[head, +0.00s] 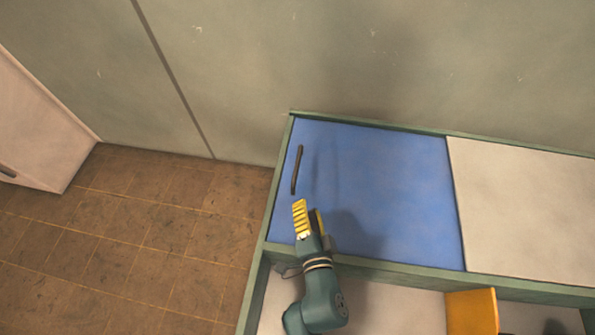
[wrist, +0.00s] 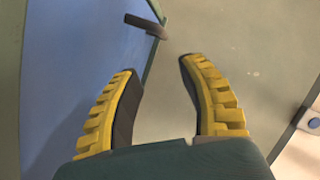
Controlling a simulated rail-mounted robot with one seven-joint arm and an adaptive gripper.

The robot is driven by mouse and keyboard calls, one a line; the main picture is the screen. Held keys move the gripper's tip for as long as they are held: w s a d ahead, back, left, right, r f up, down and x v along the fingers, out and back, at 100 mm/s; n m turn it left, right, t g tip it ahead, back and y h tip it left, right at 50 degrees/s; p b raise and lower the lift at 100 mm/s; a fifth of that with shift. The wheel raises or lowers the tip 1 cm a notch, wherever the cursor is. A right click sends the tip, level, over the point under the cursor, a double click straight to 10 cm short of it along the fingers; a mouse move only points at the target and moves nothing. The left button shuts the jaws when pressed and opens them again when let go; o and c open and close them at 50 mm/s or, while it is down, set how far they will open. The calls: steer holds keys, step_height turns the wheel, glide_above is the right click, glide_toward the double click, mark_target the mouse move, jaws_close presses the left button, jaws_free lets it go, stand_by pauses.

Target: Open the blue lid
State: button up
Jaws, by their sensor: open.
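The blue lid (head: 385,185) lies flat within the green frame of a long box in the head view. It also shows on the left of the wrist view (wrist: 75,75). A dark bar handle (head: 297,170) runs along the lid's left edge, and its end shows at the top of the wrist view (wrist: 147,25). My gripper (head: 309,211) with yellow ribbed fingers is just below the handle's near end in the head view. In the wrist view the fingers (wrist: 157,67) are apart with nothing between them, and the handle is beyond the tips.
A white panel (head: 525,200) adjoins the lid on the right. An orange block (head: 472,311) stands in the front compartment. The green frame rail (head: 400,271) runs in front of the lid. A pale cabinet (head: 40,130) stands far left, with bare brown floor (head: 170,235) between.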

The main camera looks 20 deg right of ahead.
mark_target(298, 162)
steer(key=b+x, duration=0.2)
steer(key=x, duration=0.6)
steer(key=b+x, duration=0.2)
steer(key=x, duration=0.6)
steer(key=shift+r, duration=0.2)
steer(key=shift+o, duration=0.2)
jaws_close()
